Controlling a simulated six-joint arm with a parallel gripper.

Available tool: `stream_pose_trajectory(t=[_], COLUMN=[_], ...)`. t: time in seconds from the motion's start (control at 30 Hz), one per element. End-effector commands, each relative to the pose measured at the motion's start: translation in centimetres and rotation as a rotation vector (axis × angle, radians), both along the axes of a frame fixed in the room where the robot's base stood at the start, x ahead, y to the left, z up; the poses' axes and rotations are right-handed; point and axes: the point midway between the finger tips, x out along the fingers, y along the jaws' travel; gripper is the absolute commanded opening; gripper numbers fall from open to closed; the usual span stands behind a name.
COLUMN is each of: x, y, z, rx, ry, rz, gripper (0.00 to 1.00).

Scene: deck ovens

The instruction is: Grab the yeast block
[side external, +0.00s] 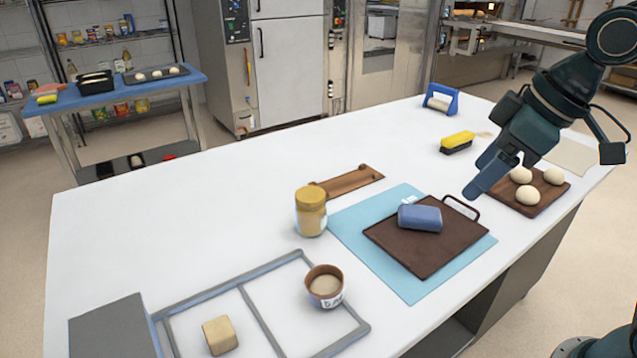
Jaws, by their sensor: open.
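A small beige block (220,335), which looks like the yeast block, sits in the left section of a grey-framed divided area (248,310) at the front left of the white table. My gripper (484,172) is open and empty. It hangs above the table at the right, far from the beige block, pointing down and left.
A brown cup (324,286) stands at the frame's right section. A yellow-lidded jar (311,212) stands behind it. The board lies on a light blue mat (405,287). Dough balls rest on a wooden board (550,204) at right. The table's left middle is clear.

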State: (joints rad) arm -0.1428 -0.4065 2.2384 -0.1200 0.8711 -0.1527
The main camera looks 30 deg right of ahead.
Motion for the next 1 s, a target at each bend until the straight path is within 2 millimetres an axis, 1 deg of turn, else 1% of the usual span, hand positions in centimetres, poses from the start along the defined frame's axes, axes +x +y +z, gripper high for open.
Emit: stream_pose_trajectory(t=[0.03,0.27,0.4,0.57,0.8,1.0], x=[1.1,5.4,7.8,10.2,13.1,14.6], y=[0.9,5.3,8.3,12.0,18.0,23.2], z=[0.0,-0.2,-0.8,-1.9,-4.6,-7.7], rx=[-0.004,-0.019,-0.025,-0.030,-0.034,-0.031], ry=[0.009,0.025,0.032,0.041,0.051,0.057], rz=[0.045,0.245,0.367,0.506,0.713,0.885], gripper=[0.66,0.66,0.66,0.66,0.66,0.66])
